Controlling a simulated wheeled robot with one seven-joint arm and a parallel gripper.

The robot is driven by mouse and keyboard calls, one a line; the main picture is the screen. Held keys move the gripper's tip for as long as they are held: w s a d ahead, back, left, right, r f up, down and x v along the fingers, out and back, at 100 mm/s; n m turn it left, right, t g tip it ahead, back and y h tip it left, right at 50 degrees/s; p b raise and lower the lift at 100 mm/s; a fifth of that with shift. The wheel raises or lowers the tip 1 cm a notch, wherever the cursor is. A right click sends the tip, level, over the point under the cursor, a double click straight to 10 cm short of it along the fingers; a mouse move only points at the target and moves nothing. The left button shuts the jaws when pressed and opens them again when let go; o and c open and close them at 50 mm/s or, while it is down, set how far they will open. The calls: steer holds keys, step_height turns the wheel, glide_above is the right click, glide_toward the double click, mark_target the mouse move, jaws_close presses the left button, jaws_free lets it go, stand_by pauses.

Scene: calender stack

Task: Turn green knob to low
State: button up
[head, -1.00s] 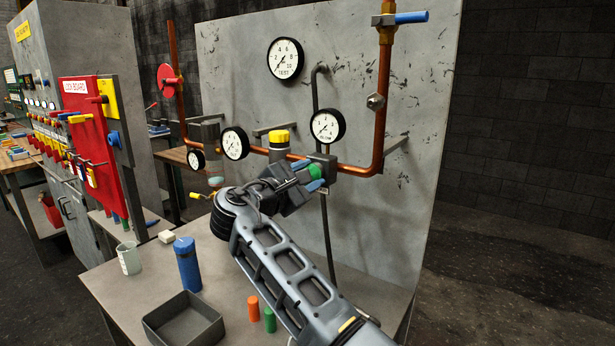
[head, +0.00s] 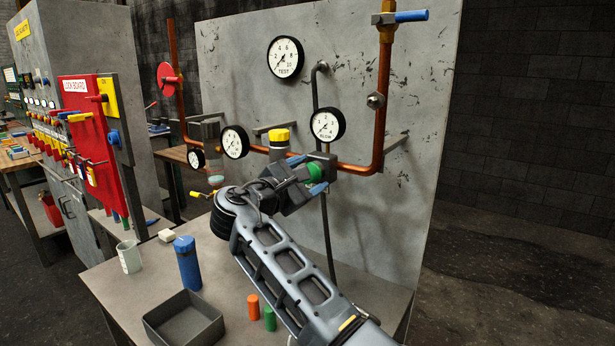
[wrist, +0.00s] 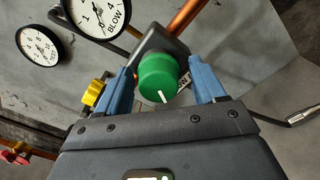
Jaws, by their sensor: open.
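The green knob (head: 315,170) sits on a grey regulator body on the copper pipe, below the blow gauge (head: 327,124). In the wrist view the green knob (wrist: 158,77) lies between my two blue fingers, with a white pointer line on its face aimed toward my palm. My gripper (head: 318,178) is open around the knob, and it also shows in the wrist view (wrist: 160,85). Gaps show between the knob and both fingers. A label beside the knob is partly hidden by the right finger.
A yellow knob (head: 279,136) stands left of the green one on the same pipe. A blue-handled valve (head: 410,16) is at top right. On the bench are a grey tray (head: 184,322), a blue bottle (head: 187,262), and orange and green cylinders (head: 253,306).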

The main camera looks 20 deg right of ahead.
steer(key=shift+a, duration=0.1)
steer(key=b+v, duration=0.1)
steer(key=v, duration=0.6)
steer(key=shift+s+a+b, duration=0.2)
steer(key=shift+s+b, duration=0.05)
steer(key=shift+b, duration=0.15)
